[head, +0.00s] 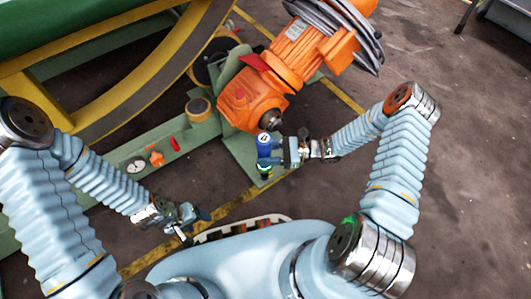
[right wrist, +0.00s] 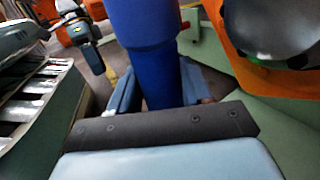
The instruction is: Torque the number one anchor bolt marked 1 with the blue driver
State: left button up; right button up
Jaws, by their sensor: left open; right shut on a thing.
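My right gripper (head: 291,153) is shut on the blue driver (head: 263,146). The driver stands roughly upright, with a dark, green-ringed lower end over the green base plate (head: 237,158) beside the orange motor. In the right wrist view the blue driver (right wrist: 145,45) rises between the fingers (right wrist: 160,95); its lower end is hidden. My left gripper (head: 188,218) is open and empty at the lower left, well apart from the driver. I cannot make out the anchor bolt or its mark 1; the driver and gripper cover part of the plate.
The orange motor (head: 300,50) with a coiled grey cable (head: 345,25) stands just behind the driver. A green beam (head: 130,165) carries a gauge and red parts at the left. A white-rimmed tray (head: 283,217) sits close before my body. Floor at the right is clear.

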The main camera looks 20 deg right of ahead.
aim_at(266, 148)
jog(key=shift+r+p, duration=1.15)
jog(key=shift+r, duration=0.75)
jog(key=shift+s, duration=0.1)
